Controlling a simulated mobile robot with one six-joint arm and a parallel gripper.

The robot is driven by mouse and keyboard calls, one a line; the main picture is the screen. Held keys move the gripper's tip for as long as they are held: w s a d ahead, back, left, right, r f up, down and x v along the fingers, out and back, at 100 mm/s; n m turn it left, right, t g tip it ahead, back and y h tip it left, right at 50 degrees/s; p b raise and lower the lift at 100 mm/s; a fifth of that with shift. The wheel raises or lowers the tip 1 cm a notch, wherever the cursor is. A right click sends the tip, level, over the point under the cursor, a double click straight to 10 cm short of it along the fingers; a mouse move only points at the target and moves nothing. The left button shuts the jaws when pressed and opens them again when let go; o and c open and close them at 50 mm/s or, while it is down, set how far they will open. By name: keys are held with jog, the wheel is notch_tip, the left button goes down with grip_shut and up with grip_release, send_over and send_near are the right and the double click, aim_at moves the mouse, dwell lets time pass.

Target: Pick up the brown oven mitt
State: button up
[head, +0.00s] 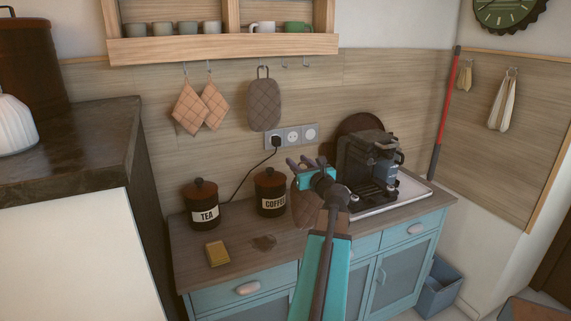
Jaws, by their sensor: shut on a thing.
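A brown, quilted-looking oven mitt (303,208) hangs below my gripper (304,166), above the right half of the countertop and beside the coffee canister. My gripper is shut on it, though the grip itself is partly hidden by my teal wrist. The mitt's right side is covered by my arm. A dark patch like a shadow lies on the counter to its lower left. Another quilted mitt, grey-brown (264,106), hangs on a hook on the wall above.
The countertop (215,279) holds a tea canister (204,203), a coffee canister (270,192), a yellow sponge-like block (217,253) and a coffee machine (368,165) on a tray. Two checked potholders (187,108) hang on the wall. A tall cabinet (75,160) stands left.

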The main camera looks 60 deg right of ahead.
aim_at(308, 163)
jog(key=shift+s+a+r, duration=0.1)
jog(key=shift+s, duration=0.85)
jog(key=shift+s+a+r, duration=0.1)
jog(key=shift+s, duration=0.85)
